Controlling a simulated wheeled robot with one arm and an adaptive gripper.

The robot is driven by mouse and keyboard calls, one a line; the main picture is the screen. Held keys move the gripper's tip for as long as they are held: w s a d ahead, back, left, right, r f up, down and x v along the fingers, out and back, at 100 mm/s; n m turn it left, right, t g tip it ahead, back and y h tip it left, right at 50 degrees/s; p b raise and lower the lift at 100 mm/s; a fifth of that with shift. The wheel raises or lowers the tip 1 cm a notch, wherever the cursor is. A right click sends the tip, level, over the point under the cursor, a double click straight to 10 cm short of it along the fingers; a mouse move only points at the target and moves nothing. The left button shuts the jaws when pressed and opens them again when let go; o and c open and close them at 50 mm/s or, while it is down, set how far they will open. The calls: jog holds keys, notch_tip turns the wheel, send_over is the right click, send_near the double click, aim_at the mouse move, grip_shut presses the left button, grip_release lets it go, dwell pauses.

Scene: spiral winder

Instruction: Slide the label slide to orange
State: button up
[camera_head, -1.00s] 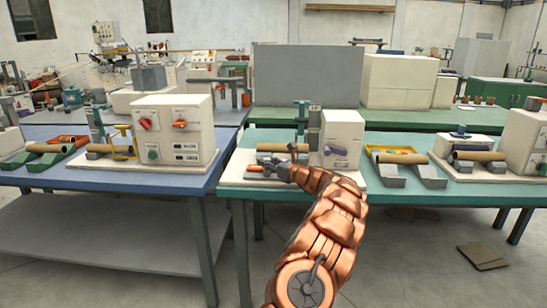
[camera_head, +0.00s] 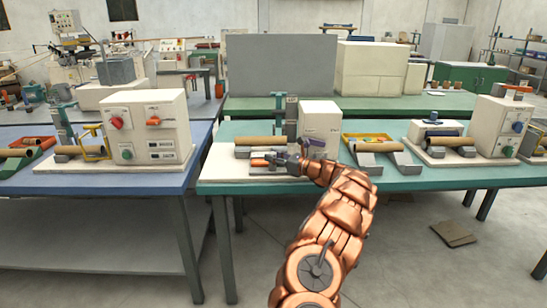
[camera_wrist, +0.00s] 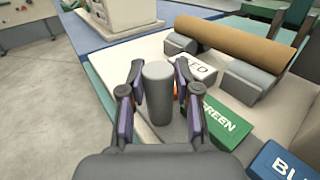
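The label slide's grey upright knob (camera_wrist: 158,92) stands between the two fingers of my gripper (camera_wrist: 158,85) in the wrist view. The fingers flank it closely; whether both press on it is unclear. A bit of orange shows beside the right finger, mostly hidden. A green block (camera_wrist: 226,125) marked GREEN lies right of the gripper, and a blue block (camera_wrist: 285,162) marked BLU… is at the lower right, cut off. In the head view, my gripper (camera_head: 287,160) is low at the front of the middle machine, with an orange piece (camera_head: 259,163) just left of it.
A brown tube (camera_wrist: 250,42) rests on grey cradles behind the blocks. A white block (camera_wrist: 196,66) with partly hidden lettering is near it. The machine's white housing (camera_head: 320,125) stands behind right of my gripper.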

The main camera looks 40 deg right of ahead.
jog(key=o, duration=0.4)
jog(key=shift+d, duration=0.1)
jog(key=v, duration=1.2)
dwell(0.6)
